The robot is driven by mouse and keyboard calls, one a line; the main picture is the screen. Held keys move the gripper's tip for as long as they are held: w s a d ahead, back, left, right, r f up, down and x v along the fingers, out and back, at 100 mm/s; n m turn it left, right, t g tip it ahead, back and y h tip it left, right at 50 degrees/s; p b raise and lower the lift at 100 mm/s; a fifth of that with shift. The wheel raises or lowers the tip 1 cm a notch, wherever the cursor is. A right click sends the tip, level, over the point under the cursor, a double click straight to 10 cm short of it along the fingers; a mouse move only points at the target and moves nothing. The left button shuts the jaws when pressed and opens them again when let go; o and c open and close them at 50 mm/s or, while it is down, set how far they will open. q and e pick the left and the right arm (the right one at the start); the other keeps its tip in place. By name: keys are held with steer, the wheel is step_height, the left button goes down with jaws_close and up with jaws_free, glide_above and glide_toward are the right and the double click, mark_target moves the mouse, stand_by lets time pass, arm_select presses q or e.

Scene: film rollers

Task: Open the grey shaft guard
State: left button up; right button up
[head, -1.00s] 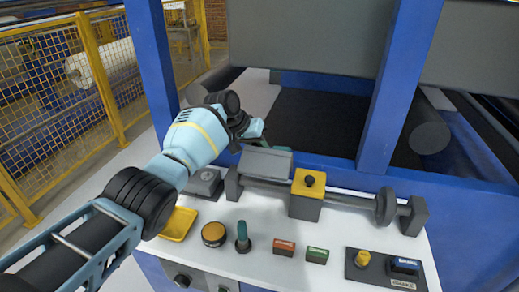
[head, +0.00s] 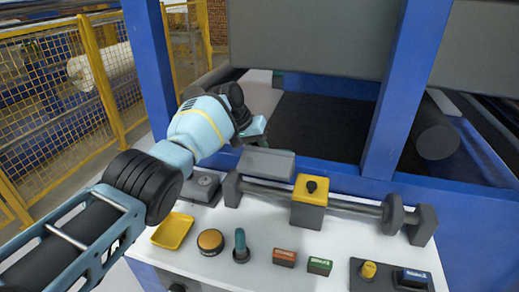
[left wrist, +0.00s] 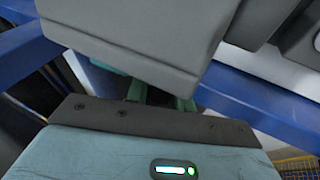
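The grey shaft guard (head: 266,163) is a box-like cover over the left part of a horizontal shaft (head: 350,206) on the white console. It looks closed. In the left wrist view a large grey panel, apparently the guard (left wrist: 140,35), fills the upper middle. My left gripper (head: 256,131) is at the guard's far upper-left edge, its teal fingers (left wrist: 160,97) partly showing below the panel. The panel hides the fingertips, so I cannot tell whether they touch the guard or how far apart they are. My right gripper is out of view.
A yellow block with a black knob (head: 310,195) sits on the shaft right of the guard. The console (head: 225,263) holds a yellow tray (head: 172,231), a green lever (head: 241,245) and several buttons. Blue posts (head: 400,90) flank the machine opening.

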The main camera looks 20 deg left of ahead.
arm_select(q)
steer(key=shift+o, duration=0.5)
steer(key=shift+w, duration=0.1)
